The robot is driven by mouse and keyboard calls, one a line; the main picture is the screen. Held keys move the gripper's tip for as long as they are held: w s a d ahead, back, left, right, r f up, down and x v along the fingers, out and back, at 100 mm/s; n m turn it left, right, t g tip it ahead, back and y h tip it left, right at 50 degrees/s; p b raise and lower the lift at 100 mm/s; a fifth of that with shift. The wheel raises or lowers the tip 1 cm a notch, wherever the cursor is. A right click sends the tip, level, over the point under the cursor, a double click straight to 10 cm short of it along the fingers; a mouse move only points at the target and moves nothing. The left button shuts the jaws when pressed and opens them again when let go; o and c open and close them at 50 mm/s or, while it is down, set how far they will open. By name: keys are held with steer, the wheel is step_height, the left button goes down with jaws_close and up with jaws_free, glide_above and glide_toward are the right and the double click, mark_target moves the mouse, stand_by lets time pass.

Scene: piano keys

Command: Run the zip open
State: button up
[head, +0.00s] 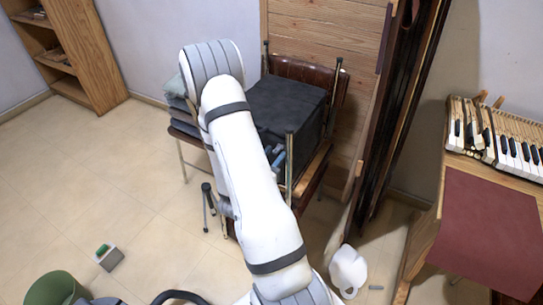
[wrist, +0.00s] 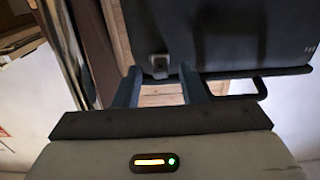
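A black bag (head: 285,105) sits on a brown leather chair (head: 318,160), partly behind my arm in the head view. The bag's dark side fills the upper right of the wrist view (wrist: 235,35). A small grey metal tab (wrist: 158,66), which looks like the zip pull, stands at the bag's lower left. My gripper (wrist: 160,75) has its two blue-grey fingers apart, with the tab between or just beyond their tips. I cannot tell whether they touch it. In the head view only a bluish part of the gripper (head: 278,161) shows beside the bag. The zip's track is not clear.
Folded cloths (head: 176,105) lie left of the bag. A wooden panel (head: 325,35) stands behind. A piano keyboard (head: 500,135) is at the right, a white jug (head: 348,270) on the floor. A dark bar (wrist: 262,88) runs below the bag. Floor at left is mostly clear.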

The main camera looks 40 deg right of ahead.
jaws_close()
stand_by(0.3)
steer(key=shift+a+f, duration=0.1)
